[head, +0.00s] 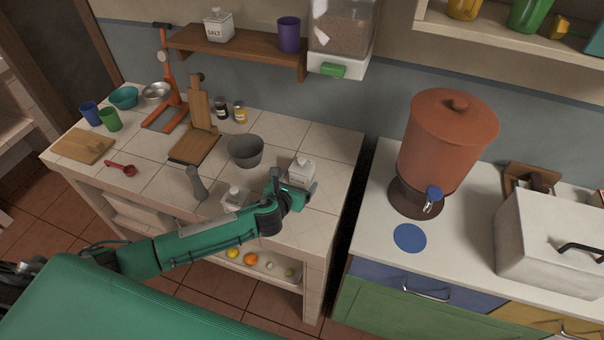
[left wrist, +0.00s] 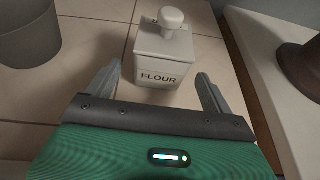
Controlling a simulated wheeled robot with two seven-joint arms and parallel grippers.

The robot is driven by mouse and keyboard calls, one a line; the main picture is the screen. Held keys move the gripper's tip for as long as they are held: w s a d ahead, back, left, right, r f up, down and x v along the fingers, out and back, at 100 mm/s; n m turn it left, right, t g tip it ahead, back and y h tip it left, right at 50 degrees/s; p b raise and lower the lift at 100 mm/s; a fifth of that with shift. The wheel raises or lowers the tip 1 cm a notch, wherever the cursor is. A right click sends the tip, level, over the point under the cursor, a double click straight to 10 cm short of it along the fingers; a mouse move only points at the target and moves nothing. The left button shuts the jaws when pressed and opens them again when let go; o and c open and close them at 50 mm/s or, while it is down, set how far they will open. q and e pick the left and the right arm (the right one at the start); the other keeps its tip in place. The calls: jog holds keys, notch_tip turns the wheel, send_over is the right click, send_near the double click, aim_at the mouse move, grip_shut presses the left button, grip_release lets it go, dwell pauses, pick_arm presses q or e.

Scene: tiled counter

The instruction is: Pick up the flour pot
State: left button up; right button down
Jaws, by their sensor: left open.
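The flour pot (left wrist: 161,62) is a white square pot with a round knob on its lid and the word FLOUR on its front. It stands upright on the tiled counter. In the head view the flour pot (head: 301,171) is near the counter's right side. My left gripper (left wrist: 160,82) is open, its two fingers pointing at the pot from the near side, one to each side of its front. In the head view my left gripper (head: 293,190) covers the pot's lower part. I cannot see the fingers touching it. My right gripper is not in view.
A grey bowl (head: 245,151) stands left of the pot. A grey pestle (head: 196,183) and another white lidded pot (head: 235,197) are further left, near my arm. A salt pot (head: 218,25) is on the wall shelf. A gap separates this counter from the right one, with a terracotta dispenser (head: 446,135).

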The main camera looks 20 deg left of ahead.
pick_arm(q)
jog(key=shift+w+f+p, duration=0.1)
jog(key=shift+w+p, duration=0.25)
jog(key=shift+w, duration=0.25)
jog(key=shift+p+x, duration=0.4)
jog(key=shift+x, duration=1.65)
jog(key=shift+c, duration=0.3)
jog(key=c, duration=1.1)
jog(key=shift+c, duration=0.4)
